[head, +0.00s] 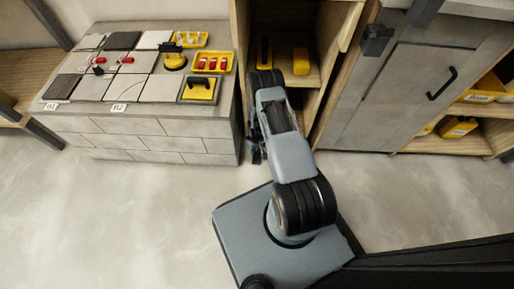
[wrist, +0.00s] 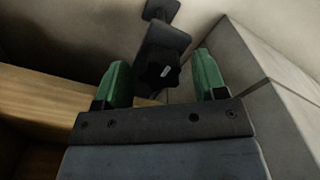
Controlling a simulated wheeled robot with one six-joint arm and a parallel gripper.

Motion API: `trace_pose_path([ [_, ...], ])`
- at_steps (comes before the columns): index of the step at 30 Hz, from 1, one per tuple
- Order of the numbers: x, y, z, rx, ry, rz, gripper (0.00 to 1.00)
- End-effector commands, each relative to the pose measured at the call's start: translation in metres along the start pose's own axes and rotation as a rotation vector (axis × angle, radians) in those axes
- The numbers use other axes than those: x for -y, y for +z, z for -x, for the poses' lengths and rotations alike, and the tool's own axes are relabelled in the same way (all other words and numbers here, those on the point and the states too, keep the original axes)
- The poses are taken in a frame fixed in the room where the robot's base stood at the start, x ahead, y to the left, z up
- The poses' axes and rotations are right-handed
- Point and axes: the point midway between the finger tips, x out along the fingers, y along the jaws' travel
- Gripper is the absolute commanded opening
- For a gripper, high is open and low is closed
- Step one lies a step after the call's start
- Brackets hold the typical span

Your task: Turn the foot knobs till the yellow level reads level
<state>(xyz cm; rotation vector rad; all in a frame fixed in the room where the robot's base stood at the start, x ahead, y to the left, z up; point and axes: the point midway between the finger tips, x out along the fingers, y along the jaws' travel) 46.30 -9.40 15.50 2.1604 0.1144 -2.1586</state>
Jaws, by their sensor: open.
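My gripper (wrist: 163,78) is open, with its two green fingers apart. A black lobed knob (wrist: 158,68) with a small white mark shows between the fingers in the wrist view, on a dark bracket (wrist: 165,36). I cannot tell how far the knob is from the fingertips, and I see no contact. In the head view my gripper (head: 257,148) hangs low beside the right side of the tiled block (head: 165,143). The knob is not discernible there. I cannot make out a yellow level for certain, nor any reading.
The block's top carries grey and white tiles (head: 160,88), a yellow suction lifter (head: 174,60), a yellow black-handled tool (head: 198,89) and yellow trays (head: 226,62) with red pieces. A wooden shelf (head: 312,80) and grey cabinet (head: 385,100) stand close on the right. The front floor is clear.

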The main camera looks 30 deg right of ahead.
Motion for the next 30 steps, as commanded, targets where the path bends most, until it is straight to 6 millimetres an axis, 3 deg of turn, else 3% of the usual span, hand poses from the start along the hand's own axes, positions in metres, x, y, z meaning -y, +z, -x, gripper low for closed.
trace_pose_path([
  [2,0.0000,0.0001,0.0001,0.000,0.000,0.000,0.64],
  [17,0.0001,0.0001,0.0002,0.000,0.000,0.000,0.16],
  [30,0.0003,-0.0001,-0.0008,0.001,0.001,-0.128,0.15],
])
